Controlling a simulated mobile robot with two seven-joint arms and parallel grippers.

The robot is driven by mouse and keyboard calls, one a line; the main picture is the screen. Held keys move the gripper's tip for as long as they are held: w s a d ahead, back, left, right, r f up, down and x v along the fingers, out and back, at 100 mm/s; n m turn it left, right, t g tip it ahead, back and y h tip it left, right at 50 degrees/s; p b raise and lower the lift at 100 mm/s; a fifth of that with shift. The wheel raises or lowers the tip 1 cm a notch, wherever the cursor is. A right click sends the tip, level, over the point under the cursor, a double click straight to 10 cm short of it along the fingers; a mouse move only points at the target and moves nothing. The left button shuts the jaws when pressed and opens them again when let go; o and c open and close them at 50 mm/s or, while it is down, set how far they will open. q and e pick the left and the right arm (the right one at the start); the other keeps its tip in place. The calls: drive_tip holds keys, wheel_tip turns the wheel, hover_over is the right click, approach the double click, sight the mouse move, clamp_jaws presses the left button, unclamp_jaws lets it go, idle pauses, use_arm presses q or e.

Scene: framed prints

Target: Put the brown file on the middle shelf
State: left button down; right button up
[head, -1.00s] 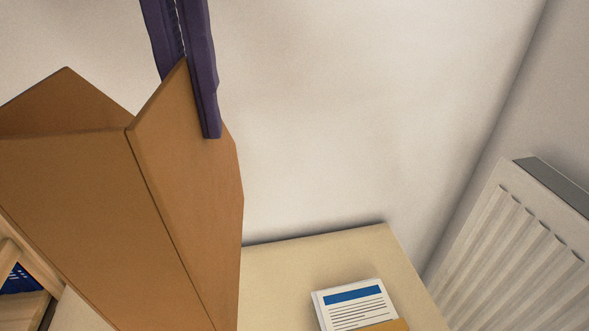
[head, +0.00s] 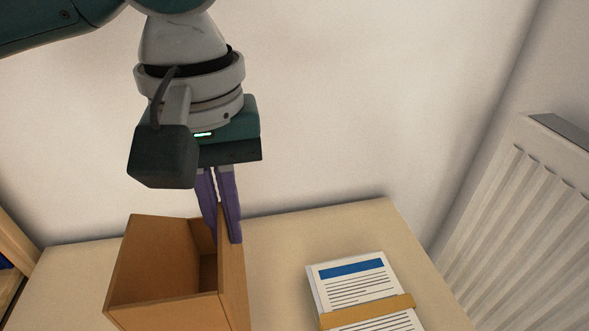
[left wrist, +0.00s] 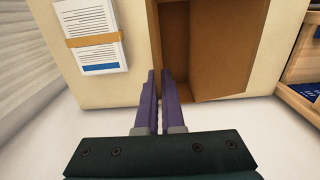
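The brown file (head: 165,270) is an open-topped box with a slanted cut, seen in the lower left of the head view. It also shows in the left wrist view (left wrist: 228,50), beyond the fingers. My left gripper (head: 232,238) comes down from above, its purple fingers on either side of the file's right wall, shut on that wall. The fingers also show in the left wrist view (left wrist: 159,75). The file's base is out of view, so I cannot tell whether it touches the table. Part of a wooden shelf unit (head: 12,248) shows at the left edge. Its middle shelf cannot be made out. My right gripper is not in view.
A pale table (head: 280,240) stands against the wall. A bundle of papers (head: 350,280) with a tan band lies on it, right of the file. A white radiator (head: 520,230) is at the right. Bare tabletop lies between file and papers.

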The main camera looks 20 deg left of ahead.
sight(233, 254)
use_arm(q)
drive_tip(key=shift+f+b, duration=0.3)
drive_tip(key=shift+f, duration=2.3)
drive_tip(key=c, duration=1)
unclamp_jaws()
drive_tip(key=shift+f, duration=0.1)
drive_tip(key=shift+c, duration=0.2)
